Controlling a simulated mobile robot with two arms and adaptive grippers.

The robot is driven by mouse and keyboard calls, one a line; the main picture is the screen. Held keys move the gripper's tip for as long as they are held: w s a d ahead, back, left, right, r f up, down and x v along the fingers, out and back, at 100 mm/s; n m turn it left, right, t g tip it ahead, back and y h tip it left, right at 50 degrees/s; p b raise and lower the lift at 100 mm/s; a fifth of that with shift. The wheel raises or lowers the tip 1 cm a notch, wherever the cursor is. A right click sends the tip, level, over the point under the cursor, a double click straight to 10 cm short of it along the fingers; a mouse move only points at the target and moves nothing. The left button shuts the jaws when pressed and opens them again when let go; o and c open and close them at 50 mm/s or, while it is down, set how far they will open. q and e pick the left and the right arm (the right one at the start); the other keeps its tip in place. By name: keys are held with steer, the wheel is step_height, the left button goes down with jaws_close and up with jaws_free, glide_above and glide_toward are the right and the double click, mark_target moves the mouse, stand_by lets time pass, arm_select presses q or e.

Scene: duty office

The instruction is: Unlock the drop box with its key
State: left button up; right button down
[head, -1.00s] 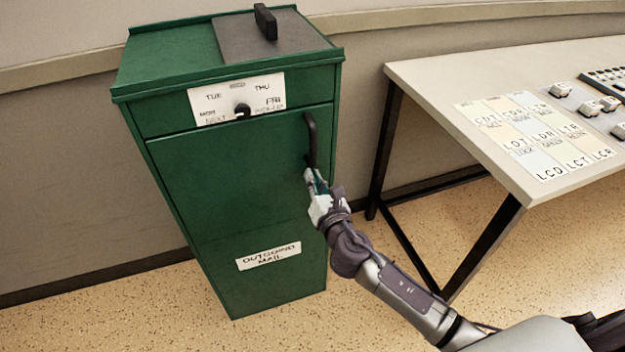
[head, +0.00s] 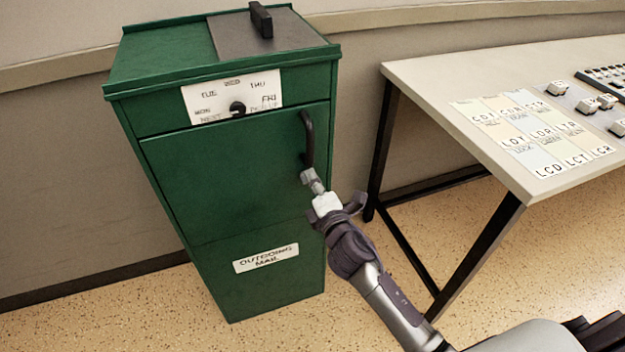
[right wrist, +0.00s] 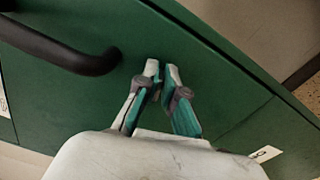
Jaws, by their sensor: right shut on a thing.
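The green drop box (head: 225,185) stands upright against the wall, its front door closed. A black handle (head: 307,140) is on the door's right side and also shows in the right wrist view (right wrist: 62,46). My right gripper (head: 309,178) is at the door just below this handle. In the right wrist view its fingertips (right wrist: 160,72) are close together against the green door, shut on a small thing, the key. The key and the lock are hidden by the fingers, so I cannot tell how far in the key is. My left gripper is out of view.
A table (head: 430,85) with lettered cards (head: 530,130) and a keyboard (head: 605,78) stands at the right, its black legs near my right arm. A dial panel (head: 232,95) is above the door. The floor in front is clear.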

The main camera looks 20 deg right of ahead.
steer(key=m, duration=0.2)
steer(key=shift+f+m, duration=0.1)
steer(key=shift+m, duration=0.2)
stand_by(0.5)
steer(key=c, duration=1.3)
jaws_free()
steer(key=shift+s, duration=0.1)
steer(key=s, duration=1.2)
steer(key=shift+d, duration=0.25)
steer(key=shift+w+f, duration=0.1)
